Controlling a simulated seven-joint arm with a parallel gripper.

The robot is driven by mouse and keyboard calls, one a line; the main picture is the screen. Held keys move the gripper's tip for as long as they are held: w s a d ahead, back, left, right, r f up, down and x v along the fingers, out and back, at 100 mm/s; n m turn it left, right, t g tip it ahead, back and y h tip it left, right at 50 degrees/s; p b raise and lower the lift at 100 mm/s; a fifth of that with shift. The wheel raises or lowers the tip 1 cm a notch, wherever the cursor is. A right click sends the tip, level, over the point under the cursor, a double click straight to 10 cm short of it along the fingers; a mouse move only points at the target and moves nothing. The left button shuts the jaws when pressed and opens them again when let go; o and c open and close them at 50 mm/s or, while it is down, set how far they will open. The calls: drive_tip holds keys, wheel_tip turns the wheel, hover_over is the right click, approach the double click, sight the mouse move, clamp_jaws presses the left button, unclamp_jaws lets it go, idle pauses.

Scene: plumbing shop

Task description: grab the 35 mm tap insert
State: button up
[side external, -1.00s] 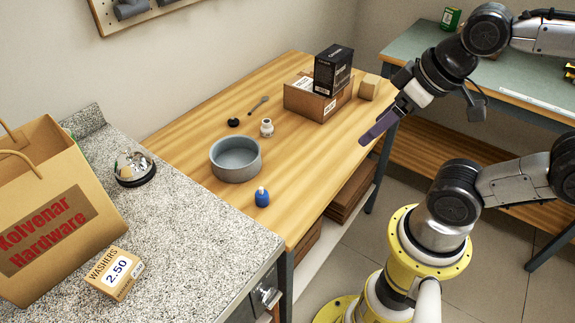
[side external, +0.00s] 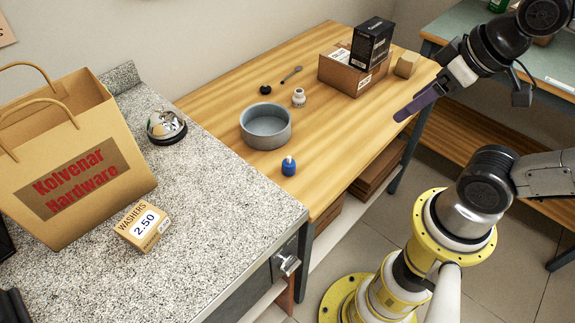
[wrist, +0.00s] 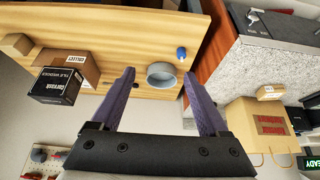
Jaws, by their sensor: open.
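A small blue piece with a pale top (side external: 289,166) stands upright near the front edge of the wooden table; it looks like the tap insert, though no marking is readable. It also shows in the wrist view (wrist: 181,53). A small whitish ringed part (side external: 299,98) stands farther back, behind the grey round pan (side external: 266,138); I cannot rule it out as the insert. My gripper (side external: 402,115) is open and empty above the table's right side, well away from both. In the wrist view its purple fingers (wrist: 160,74) are spread, with the pan seen between them.
A black round piece (side external: 265,89) and a spoon-like tool (side external: 291,73) lie behind the pan. A speckled counter (side external: 225,200) adjoins at left. The table's right front is clear.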

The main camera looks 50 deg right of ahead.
idle(0.4)
drive_tip(key=w+r+n, duration=0.4)
drive_tip(key=w+n, duration=0.4)
drive_tip(key=n, duration=0.1)
drive_tip(key=n+g, duration=0.5)
drive_tip(key=n, duration=0.4)
hover_over(289, 157)
drive_tip(key=d, duration=0.1)
wheel_tip(289, 157, down, 12)
drive_tip(key=shift+g, duration=0.3)
drive_tip(key=f, duration=0.8)
drive_tip(key=a+f, duration=0.1)
drive_tip(key=f, duration=0.3)
drive_tip(key=shift+w+a+f, duration=0.1)
drive_tip(key=shift+w, duration=0.05)
drive_tip(key=shift+f, duration=2.9)
